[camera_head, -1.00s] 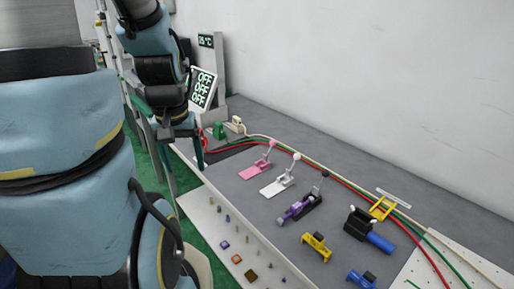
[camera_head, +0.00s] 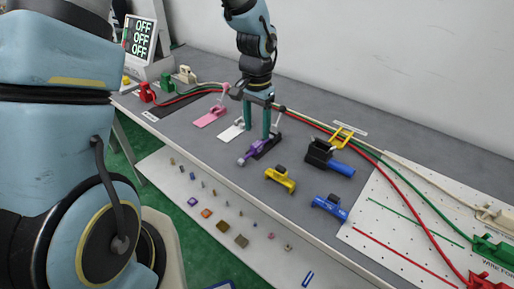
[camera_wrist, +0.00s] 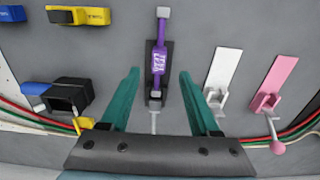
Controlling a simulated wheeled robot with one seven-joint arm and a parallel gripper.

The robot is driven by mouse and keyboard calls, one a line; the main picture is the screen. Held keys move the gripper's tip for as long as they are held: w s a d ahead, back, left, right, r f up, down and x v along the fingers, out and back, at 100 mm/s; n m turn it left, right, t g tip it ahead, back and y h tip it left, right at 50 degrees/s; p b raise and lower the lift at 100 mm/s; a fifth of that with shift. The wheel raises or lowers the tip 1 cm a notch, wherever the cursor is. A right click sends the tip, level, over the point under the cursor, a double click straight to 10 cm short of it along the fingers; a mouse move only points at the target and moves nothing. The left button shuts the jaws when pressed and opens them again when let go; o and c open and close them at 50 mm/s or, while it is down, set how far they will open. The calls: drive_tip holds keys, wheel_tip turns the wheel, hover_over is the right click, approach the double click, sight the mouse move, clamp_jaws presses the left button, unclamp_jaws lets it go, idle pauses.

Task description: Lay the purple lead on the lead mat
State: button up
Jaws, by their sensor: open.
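The purple lead (camera_head: 254,150) lies along a black lever fixture (camera_head: 268,148), clamped or resting on it; I cannot tell which. In the wrist view the purple lead (camera_wrist: 160,58) runs up the middle with a grey end at its top. My gripper (camera_head: 271,132) points down just above this fixture. In the wrist view its teal fingers (camera_wrist: 159,74) are open, one on each side of the lead and apart from it. A dark mat (camera_head: 178,108) with a small label lies at the table's far left, perhaps the lead mat.
Pink (camera_head: 211,116) and white (camera_head: 231,132) lever fixtures stand left of the purple one. Yellow (camera_head: 280,179) and blue (camera_head: 330,207) clamps and a black-and-blue tool (camera_head: 328,159) lie right. Red, green and cream cables run along the back to a white perforated board (camera_head: 385,200).

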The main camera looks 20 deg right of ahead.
sight(257, 144)
drive_tip(key=shift+s+f+p, duration=0.15)
drive_tip(key=shift+f+p, duration=0.65)
drive_tip(key=shift+f, duration=2.15)
clamp_jaws()
